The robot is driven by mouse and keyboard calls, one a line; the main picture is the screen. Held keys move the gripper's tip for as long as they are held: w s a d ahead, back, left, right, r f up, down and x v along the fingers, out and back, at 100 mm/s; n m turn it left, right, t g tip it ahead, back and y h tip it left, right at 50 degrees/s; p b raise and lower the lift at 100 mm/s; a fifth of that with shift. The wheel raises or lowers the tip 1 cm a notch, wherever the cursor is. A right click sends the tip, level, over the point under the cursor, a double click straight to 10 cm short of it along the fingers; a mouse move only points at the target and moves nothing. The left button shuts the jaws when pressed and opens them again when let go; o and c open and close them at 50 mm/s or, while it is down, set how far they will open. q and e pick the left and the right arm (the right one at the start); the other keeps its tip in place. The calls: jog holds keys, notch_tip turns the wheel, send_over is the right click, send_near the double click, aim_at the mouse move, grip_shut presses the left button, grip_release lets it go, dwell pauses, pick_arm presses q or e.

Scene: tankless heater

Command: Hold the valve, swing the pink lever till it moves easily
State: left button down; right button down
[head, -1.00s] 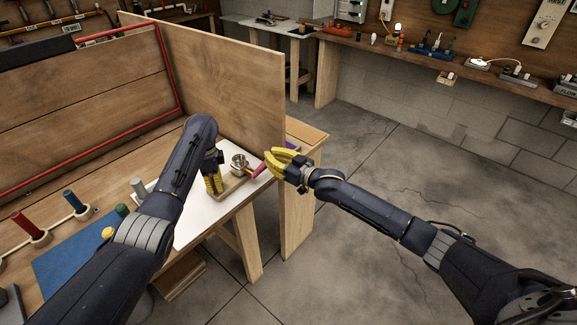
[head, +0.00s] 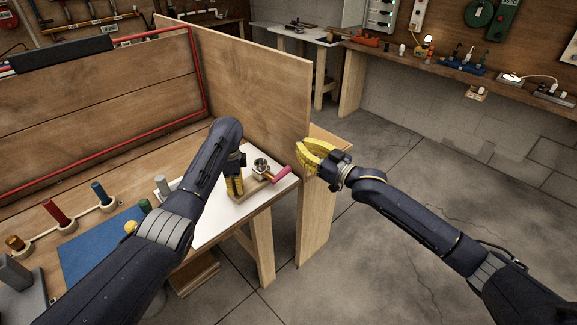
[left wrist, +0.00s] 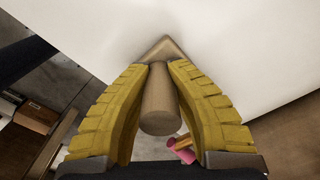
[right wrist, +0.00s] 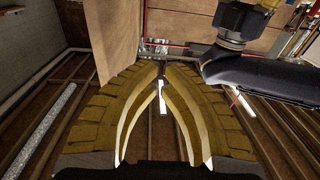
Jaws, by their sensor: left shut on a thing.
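The valve (head: 261,165) is a small silver metal piece on a light brown base on the white board, near the table's right end. Its pink lever (head: 281,175) points to the right; a bit of it shows in the left wrist view (left wrist: 183,151). My left gripper (head: 236,188) is beside the valve, shut on the brown cylindrical handle (left wrist: 160,105) of the base. My right gripper (head: 308,158) is partly open and empty, right of and above the lever, apart from it. In the right wrist view its fingertips (right wrist: 164,68) have a narrow gap between them.
A tall wooden panel (head: 245,85) stands behind the valve. A blue mat (head: 95,245) and several coloured pegs are on the table at the left. The floor right of the table is clear. A back bench (head: 440,62) holds tools and sockets.

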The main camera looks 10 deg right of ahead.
notch_tip(320, 180, up, 3)
jog(key=a, duration=0.2)
jog(key=g+h, duration=0.5)
send_over(285, 171)
jog(key=shift+n, duration=0.3)
jog(key=f, duration=1.2)
jog(key=shift+s+f, duration=0.2)
jog(key=shift+s, duration=0.1)
jog(key=shift+w+f, duration=0.15)
jog(key=shift+f, duration=0.45)
jog(key=shift+w+f, duration=0.15)
jog(key=shift+f, duration=0.45)
